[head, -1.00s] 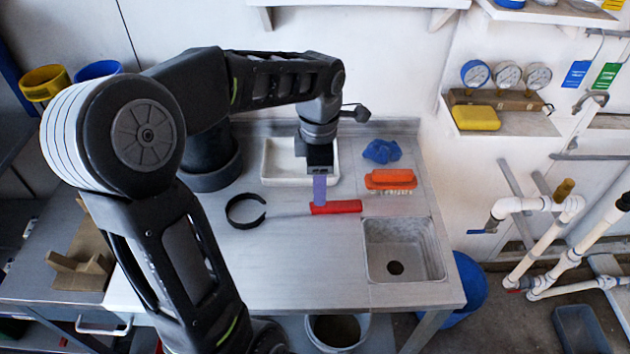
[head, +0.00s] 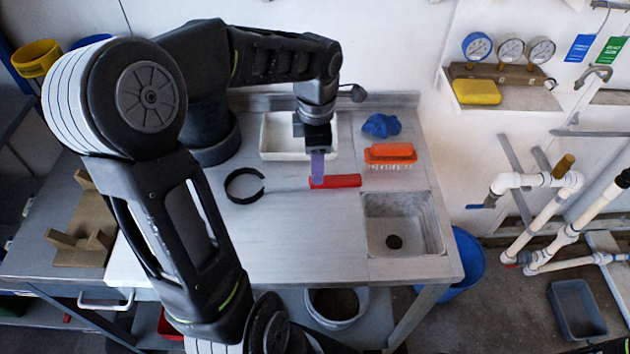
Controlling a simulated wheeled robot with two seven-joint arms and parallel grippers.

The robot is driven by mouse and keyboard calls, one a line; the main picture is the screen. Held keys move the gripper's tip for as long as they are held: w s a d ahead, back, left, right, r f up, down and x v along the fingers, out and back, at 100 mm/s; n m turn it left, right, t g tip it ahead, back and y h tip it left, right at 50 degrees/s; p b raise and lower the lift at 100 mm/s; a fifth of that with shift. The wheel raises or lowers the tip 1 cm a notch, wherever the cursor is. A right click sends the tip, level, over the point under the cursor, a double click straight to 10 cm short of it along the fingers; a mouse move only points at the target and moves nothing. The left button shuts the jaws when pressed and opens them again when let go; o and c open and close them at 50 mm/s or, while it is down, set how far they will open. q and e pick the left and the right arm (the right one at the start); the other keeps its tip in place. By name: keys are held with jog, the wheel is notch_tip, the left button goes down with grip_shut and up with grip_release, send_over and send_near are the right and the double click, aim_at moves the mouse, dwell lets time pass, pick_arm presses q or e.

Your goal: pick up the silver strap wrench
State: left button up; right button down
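The strap wrench lies flat on the steel bench, with a black open strap loop (head: 244,186) at its left end, a thin silver shaft (head: 287,189) and a red handle (head: 343,181) at its right end. My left gripper (head: 318,178) points down at the left end of the red handle, its purple-tinted fingers overlapping it. The fingers line up in this view, so I cannot tell their gap or whether they touch the handle. My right gripper is not in view.
A white tray (head: 275,153) stands just behind the gripper. An orange brush (head: 390,153) and a blue cloth (head: 381,125) lie to the right. A sink basin (head: 428,205) is set into the bench at front right. The bench's front middle is clear.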

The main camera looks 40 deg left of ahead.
aim_at(294, 183)
pick_arm(q)
jog(key=shift+a+f, duration=0.15)
jog(key=shift+f, duration=2.45)
grip_shut()
